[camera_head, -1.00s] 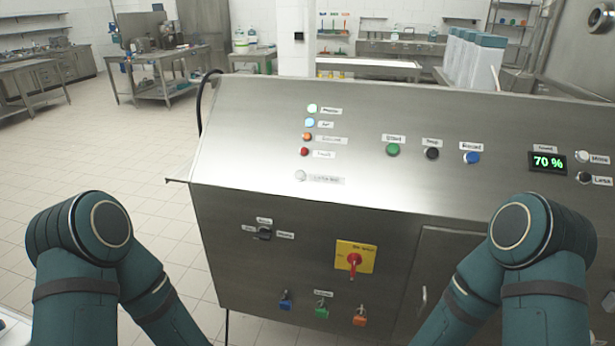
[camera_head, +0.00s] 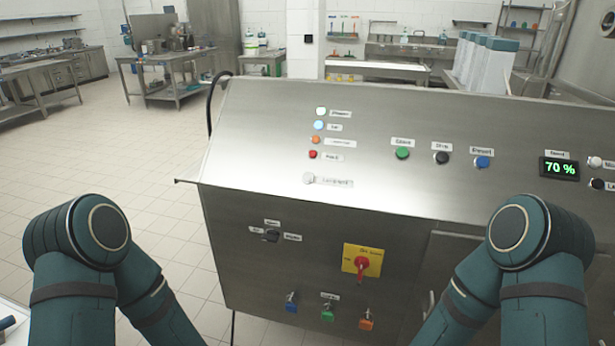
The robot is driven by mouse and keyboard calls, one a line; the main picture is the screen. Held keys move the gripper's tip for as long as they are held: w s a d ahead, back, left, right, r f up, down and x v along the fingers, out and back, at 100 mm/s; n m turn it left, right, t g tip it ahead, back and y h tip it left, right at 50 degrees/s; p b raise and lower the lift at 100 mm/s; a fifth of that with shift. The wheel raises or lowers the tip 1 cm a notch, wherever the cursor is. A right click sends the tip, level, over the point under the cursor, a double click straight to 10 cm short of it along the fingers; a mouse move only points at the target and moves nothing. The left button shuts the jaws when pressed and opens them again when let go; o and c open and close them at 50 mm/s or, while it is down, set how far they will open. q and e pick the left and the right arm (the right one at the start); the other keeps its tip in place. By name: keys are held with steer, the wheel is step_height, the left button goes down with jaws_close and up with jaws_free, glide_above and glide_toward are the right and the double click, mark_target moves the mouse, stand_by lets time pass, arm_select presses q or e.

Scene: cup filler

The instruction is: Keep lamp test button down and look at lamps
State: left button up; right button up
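The steel control panel (camera_head: 240,140) stands in front of me with a sloped top. A column of lamps sits on its left part: a white one (camera_head: 321,111), a light blue one (camera_head: 319,125), an orange one (camera_head: 316,140) and a red one (camera_head: 313,154). Below them is a white button (camera_head: 309,177) with a label beside it that I cannot read clearly; it appears to be the lamp test button. Nothing touches it. My two arms show at the lower left and lower right, but neither gripper is in view.
Green (camera_head: 402,153), black (camera_head: 441,158) and blue (camera_head: 482,162) buttons and a 70 % display (camera_head: 559,168) lie to the right. Open floor (camera_head: 130,150) lies to the left.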

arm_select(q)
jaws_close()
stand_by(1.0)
